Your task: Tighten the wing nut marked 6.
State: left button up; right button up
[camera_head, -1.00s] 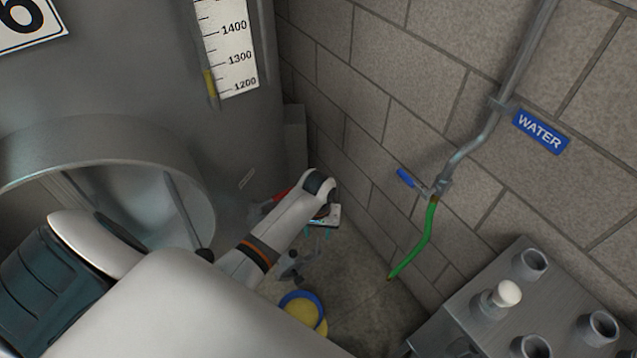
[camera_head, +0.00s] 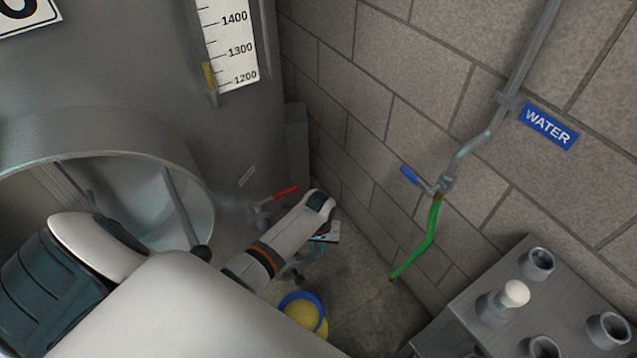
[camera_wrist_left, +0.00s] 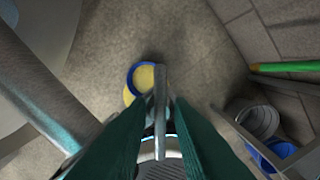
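A plate with a black 6, partly cut off, (camera_head: 22,12) is on the grey tank (camera_head: 120,70) at top left in the head view. Below it the tank's round manway collar (camera_head: 100,135) stands out, with a rod (camera_head: 180,210) at its right that ends in a dark knob. I cannot make out a wing nut for certain. My left gripper (camera_head: 318,240) is partly hidden behind its wrist, right of the collar and above the floor. In the left wrist view its two dark teal fingers (camera_wrist_left: 163,103) flank a grey metal bar (camera_wrist_left: 160,110); contact is unclear. My right gripper is not in view.
A red-handled valve (camera_head: 280,193) sits on the tank's lower side. A blue-rimmed yellow container (camera_head: 302,310) stands on the floor. A block wall holds a water pipe (camera_head: 475,145) with a green hose (camera_head: 430,235). A grey machine (camera_head: 480,270) stands at lower right.

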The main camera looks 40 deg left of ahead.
pick_arm(q)
grip_shut()
jog(key=shift+r+m+p, duration=0.15)
jog(key=shift+m+p, duration=1.4)
jog(key=shift+m, duration=0.35)
jog(key=m+p, duration=0.1)
jog(key=m, duration=0.2)
jog(key=shift+m+p, duration=0.5)
jog(key=shift+m, duration=1.1)
